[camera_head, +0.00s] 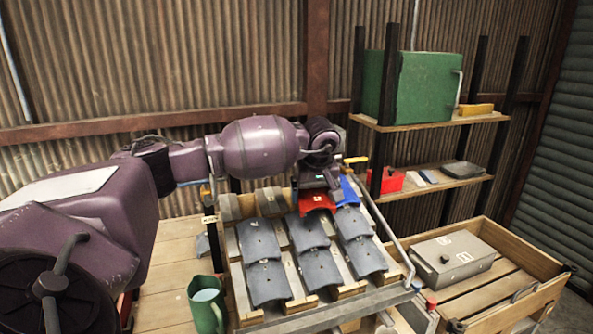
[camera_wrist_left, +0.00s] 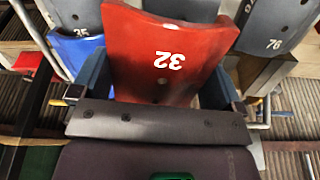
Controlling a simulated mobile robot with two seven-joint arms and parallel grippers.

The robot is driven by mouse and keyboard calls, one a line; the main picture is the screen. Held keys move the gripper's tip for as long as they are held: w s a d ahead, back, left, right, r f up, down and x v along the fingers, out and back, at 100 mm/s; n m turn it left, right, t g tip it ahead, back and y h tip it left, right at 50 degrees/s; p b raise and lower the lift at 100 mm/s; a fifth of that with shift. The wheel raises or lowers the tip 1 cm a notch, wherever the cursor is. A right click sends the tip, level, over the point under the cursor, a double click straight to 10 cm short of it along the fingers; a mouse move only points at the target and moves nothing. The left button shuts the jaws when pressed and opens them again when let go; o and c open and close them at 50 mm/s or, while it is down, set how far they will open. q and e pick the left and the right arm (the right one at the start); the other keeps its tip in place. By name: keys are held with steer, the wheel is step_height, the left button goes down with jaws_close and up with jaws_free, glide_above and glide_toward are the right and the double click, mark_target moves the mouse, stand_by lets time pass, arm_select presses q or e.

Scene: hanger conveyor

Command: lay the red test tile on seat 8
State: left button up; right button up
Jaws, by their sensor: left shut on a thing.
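The red test tile (camera_head: 317,201) is at the top of the middle column of the sloped tile rack (camera_head: 238,285). It also shows in the left wrist view (camera_wrist_left: 165,50), marked with an upside-down 32. My left gripper (camera_head: 320,188) is shut on the red tile, with a finger at each side of it in the wrist view (camera_wrist_left: 158,88). The tile's lower edge is at or just above the grey tile (camera_head: 308,231) below it; I cannot tell if they touch. Seat numbers are too small to read, so I cannot pick out seat 8. My right gripper is not in view.
A blue tile (camera_head: 348,191) is close on the right of the red one. Several grey tiles lie in columns on the rack. A green jug (camera_head: 207,304) stands at the rack's left. A metal rail (camera_head: 381,228) edges its right side, beside a wooden crate (camera_head: 508,252).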

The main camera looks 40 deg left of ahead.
arm_select(q)
steer(key=shift+n+y, duration=0.4)
steer(key=shift+n, duration=0.5)
steer(key=a, duration=0.1)
steer(key=a+r, duration=0.1)
steer(key=a, duration=0.1)
steer(key=a+r, duration=0.1)
steer(key=a, duration=0.1)
steer(key=shift+w+a+r, duration=0.2)
steer(key=shift+w+r, duration=0.05)
steer(key=shift+a, duration=0.2)
steer(key=shift+w+a+f, duration=0.1)
steer(key=shift+f, duration=0.35)
steer(key=shift+d+b+x, duration=0.15)
steer(key=shift+b+x, duration=0.6)
steer(key=shift+x, duration=0.7)
steer(key=shift+d+b+x, duration=0.15)
steer(key=shift+b+x, duration=0.55)
steer(key=shift+x, duration=0.75)
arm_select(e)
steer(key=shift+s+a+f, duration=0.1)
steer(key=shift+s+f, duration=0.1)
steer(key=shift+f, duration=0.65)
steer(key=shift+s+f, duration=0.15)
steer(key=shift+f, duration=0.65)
arm_select(q)
steer(key=o, duration=0.7)
steer(key=shift+s+f, duration=0.1)
steer(key=shift+s, duration=0.15)
